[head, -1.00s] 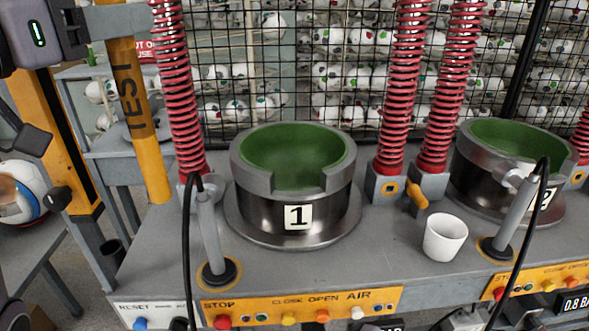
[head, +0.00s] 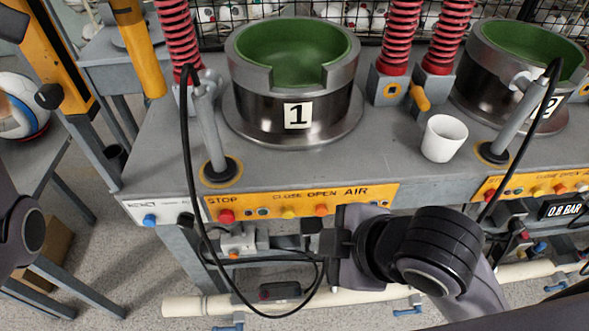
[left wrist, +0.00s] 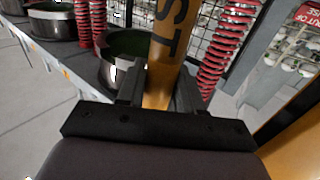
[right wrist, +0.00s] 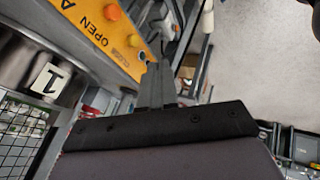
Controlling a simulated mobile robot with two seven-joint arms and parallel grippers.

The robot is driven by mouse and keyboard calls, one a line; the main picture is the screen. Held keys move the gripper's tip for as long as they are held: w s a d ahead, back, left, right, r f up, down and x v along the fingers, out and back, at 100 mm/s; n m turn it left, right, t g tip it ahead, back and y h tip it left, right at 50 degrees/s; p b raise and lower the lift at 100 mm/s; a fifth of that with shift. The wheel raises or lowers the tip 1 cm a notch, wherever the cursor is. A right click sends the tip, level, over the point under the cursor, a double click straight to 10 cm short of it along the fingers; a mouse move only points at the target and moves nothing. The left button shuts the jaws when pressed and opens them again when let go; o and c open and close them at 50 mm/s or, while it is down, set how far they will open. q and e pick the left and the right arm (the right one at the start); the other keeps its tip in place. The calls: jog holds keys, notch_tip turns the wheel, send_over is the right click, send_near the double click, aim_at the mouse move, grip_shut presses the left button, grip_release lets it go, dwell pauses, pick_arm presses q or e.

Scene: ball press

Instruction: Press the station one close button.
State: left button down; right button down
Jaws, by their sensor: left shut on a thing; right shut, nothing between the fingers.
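The station one panel (head: 352,198) is an orange strip with CLOSE, OPEN and AIR labels, below the press marked 1 (head: 262,102). A yellow button (head: 289,212) sits under CLOSE; it also shows in the right wrist view (right wrist: 136,40). An orange button (head: 321,210) sits to its right; it also shows in the right wrist view (right wrist: 112,12). My right gripper (head: 312,235) is shut and empty, just below the panel. In the right wrist view its fingertips (right wrist: 155,67) point near the yellow button; contact cannot be told. My left gripper (left wrist: 158,88) is shut on the yellow TEST post (left wrist: 172,30).
A red STOP button (head: 226,216) is at the panel's left. A black cable (head: 187,140) loops down in front of the bench. A white cup (head: 444,138) stands on the bench between the presses. A pale pipe (head: 375,300) runs below.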

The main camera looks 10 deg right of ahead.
aim_at(288, 214)
jog(key=w+a+f, duration=0.3)
jog(key=w+f, duration=0.5)
jog(key=shift+w+a, duration=0.25)
jog(key=shift+w, duration=0.15)
